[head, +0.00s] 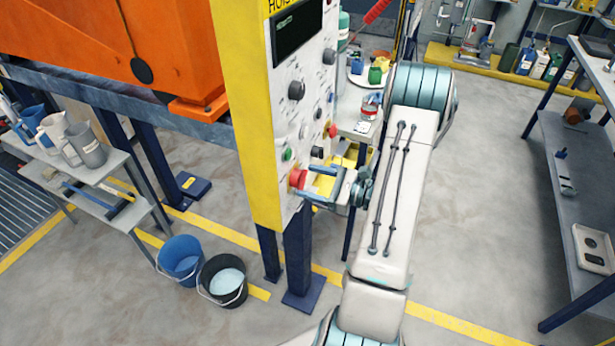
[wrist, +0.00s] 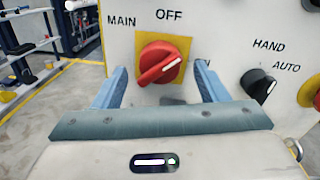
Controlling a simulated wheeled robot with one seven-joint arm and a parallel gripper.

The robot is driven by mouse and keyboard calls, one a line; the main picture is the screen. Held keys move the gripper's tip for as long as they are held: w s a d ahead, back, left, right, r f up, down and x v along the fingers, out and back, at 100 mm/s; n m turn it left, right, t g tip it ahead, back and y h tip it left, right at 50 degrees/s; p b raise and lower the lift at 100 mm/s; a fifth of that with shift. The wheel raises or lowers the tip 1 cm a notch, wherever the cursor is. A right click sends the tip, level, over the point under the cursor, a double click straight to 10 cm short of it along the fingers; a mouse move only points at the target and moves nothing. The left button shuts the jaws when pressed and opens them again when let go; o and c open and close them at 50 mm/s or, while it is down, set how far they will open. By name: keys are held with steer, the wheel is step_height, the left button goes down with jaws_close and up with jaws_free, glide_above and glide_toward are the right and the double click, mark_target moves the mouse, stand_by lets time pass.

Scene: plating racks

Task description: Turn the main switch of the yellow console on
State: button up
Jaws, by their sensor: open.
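The yellow console (head: 250,120) stands in the middle of the head view, with a pale front panel of knobs and buttons. Its main switch (wrist: 158,64) is a red rotary knob on a yellow plate, under the words MAIN and OFF. The knob's bar slants from lower left to upper right, with a white line on it. A label right of the knob is partly hidden by a finger, leaving an N. The red knob also shows in the head view (head: 297,179). My gripper (wrist: 160,74) is open, one finger on each side of the knob; contact cannot be told.
A black HAND/AUTO selector (wrist: 258,84) is right of the fingers, with another red control on yellow (wrist: 311,92) beyond it. More knobs, such as a black one (head: 296,91), sit higher on the panel. Blue (head: 180,258) and black (head: 222,280) buckets stand on the floor left of the console.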

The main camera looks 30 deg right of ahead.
steer(key=shift+x, duration=0.9)
steer(key=c, duration=1)
steer(key=shift+m, duration=0.4)
steer(key=shift+f+m+t+p, duration=0.1)
steer(key=shift+m+t+p, duration=0.3)
steer(key=shift+m+p, duration=2.45)
steer(key=m+b, duration=0.2)
steer(key=shift+m+b, duration=0.3)
steer(key=shift+m, duration=0.05)
